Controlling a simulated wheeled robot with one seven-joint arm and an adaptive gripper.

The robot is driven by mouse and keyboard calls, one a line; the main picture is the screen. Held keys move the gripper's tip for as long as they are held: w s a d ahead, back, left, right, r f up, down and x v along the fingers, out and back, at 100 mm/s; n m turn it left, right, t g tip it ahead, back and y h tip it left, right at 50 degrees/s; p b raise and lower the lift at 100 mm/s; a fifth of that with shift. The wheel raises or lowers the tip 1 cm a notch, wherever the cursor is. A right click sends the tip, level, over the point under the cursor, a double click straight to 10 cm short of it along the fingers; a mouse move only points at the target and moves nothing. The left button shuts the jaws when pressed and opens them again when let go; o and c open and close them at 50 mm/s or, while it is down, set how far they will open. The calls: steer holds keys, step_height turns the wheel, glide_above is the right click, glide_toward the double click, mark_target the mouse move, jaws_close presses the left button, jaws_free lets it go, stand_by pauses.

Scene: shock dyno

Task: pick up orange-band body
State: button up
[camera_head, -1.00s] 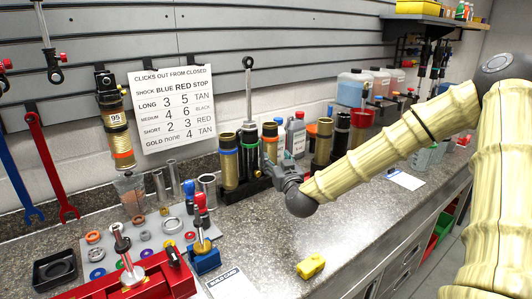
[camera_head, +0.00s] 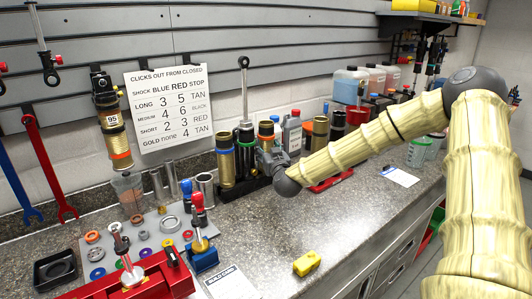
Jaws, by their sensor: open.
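The orange-band body (camera_head: 266,130) is a gold upright cylinder with an orange band near its top. It stands at the right end of a black rack (camera_head: 232,190), beside a green-band body (camera_head: 246,142) and a blue-band body (camera_head: 226,160). My gripper (camera_head: 267,158) is open, at the front of the orange-band body, and hides its lower part. I cannot tell whether the fingers touch it or stand around it.
A hanging shock (camera_head: 115,130) also has an orange band. Bottles (camera_head: 292,134) and more bodies on a red tray (camera_head: 331,181) stand right of the rack. A red vise (camera_head: 140,280) and a yellow block (camera_head: 307,263) are in front. The middle counter is clear.

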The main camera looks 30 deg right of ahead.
steer(key=shift+w+d, duration=0.2)
steer(key=shift+w, duration=0.4)
steer(key=c, duration=1)
steer(key=shift+r, duration=0.15)
